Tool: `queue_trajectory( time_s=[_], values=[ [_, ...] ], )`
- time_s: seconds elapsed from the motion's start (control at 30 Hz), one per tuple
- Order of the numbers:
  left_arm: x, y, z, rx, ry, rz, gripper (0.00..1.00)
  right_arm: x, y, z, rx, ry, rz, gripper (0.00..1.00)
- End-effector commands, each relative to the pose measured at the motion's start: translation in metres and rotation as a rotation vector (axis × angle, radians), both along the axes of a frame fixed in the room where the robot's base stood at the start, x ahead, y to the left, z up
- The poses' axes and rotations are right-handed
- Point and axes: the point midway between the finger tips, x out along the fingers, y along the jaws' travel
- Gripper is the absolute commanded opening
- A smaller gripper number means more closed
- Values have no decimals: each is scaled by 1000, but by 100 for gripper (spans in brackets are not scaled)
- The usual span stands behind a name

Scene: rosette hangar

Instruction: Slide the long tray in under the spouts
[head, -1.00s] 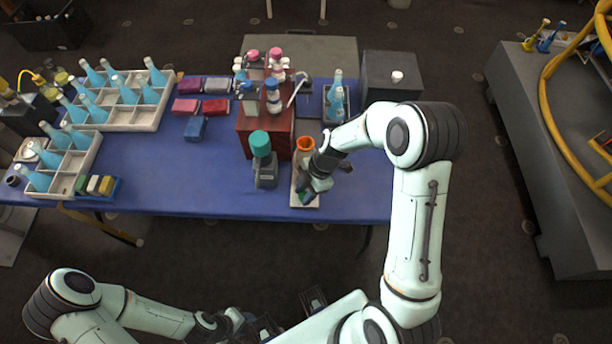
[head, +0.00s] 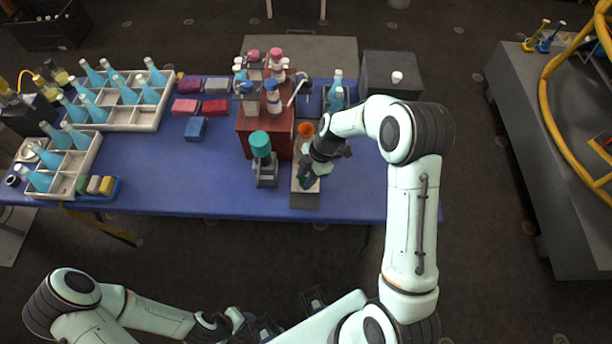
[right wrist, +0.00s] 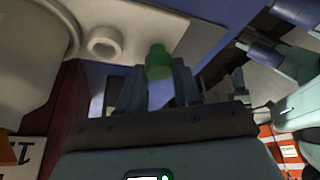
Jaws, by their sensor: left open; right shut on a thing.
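The long pale tray (head: 298,165) lies on the blue table beside the red-brown dispenser box (head: 263,135); its far part is beside the box's right side. An orange cup (head: 306,130) stands at its far part. The spouts (head: 297,90) show above the box. My right gripper (head: 307,179) is shut on the green knob at the tray's near end; the knob (right wrist: 159,62) also shows between the fingers in the right wrist view, with the pale tray (right wrist: 150,25) behind. My left gripper (head: 286,314) is open and empty, off the table's front edge.
A grey bed (head: 305,201) shows at the tray's near end.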

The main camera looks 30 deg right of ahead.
Motion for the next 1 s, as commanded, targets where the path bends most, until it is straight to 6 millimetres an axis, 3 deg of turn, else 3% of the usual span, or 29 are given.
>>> queue_trajectory(
  time_s=[1.0],
  values=[
    [6,0,11,0,-7,0,43,44,-27,0,0,0,0,14]
  ],
)
